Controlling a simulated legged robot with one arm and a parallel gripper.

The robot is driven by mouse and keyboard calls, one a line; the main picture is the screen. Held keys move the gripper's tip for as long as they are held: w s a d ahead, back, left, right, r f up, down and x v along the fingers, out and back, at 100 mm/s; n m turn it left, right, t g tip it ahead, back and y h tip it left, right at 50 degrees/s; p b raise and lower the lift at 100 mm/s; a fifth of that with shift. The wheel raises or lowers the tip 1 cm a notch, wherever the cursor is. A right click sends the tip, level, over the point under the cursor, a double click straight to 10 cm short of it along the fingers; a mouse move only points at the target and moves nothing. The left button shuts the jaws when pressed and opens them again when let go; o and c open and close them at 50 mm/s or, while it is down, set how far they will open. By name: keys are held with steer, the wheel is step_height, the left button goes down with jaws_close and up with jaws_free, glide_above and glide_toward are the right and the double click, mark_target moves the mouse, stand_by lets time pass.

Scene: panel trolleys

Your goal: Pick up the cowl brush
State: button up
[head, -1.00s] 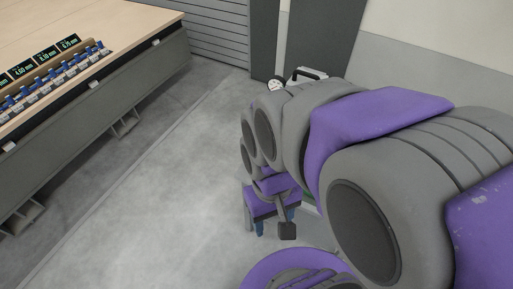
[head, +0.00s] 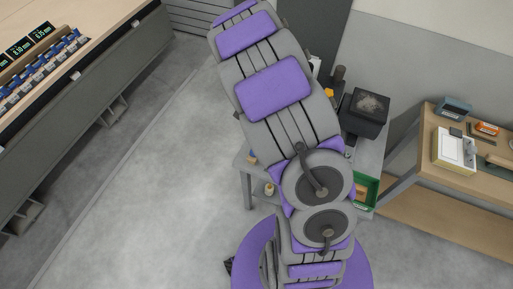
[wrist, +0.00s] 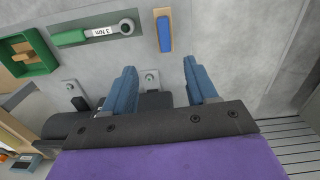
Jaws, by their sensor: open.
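A small blue block with a tan wooden edge (wrist: 164,32), which looks like the cowl brush, lies on the grey trolley top in the wrist view. I cannot be sure of its identity. My gripper (wrist: 160,86) is open with nothing between its blue fingers. The block shows beyond the fingertips, roughly in line with the gap and apart from them. In the head view my arm covers much of the trolley (head: 248,178), and my gripper is not visible there.
A green-handled tool marked 3 Nm (wrist: 96,33) and a green tray (wrist: 28,52) lie left of the block.

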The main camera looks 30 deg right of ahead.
steer(key=shift+m, duration=0.3)
steer(key=f+b, duration=0.1)
steer(key=f, duration=0.5)
steer(key=w+f+b, duration=0.1)
steer(key=f, duration=0.6)
steer(key=f+b, duration=0.1)
steer(key=f, duration=0.6)
steer(key=shift+w+d+b, duration=0.25)
steer(key=shift+d+b, duration=0.05)
steer(key=shift+d, duration=0.1)
steer(key=shift+r, duration=0.1)
jaws_close()
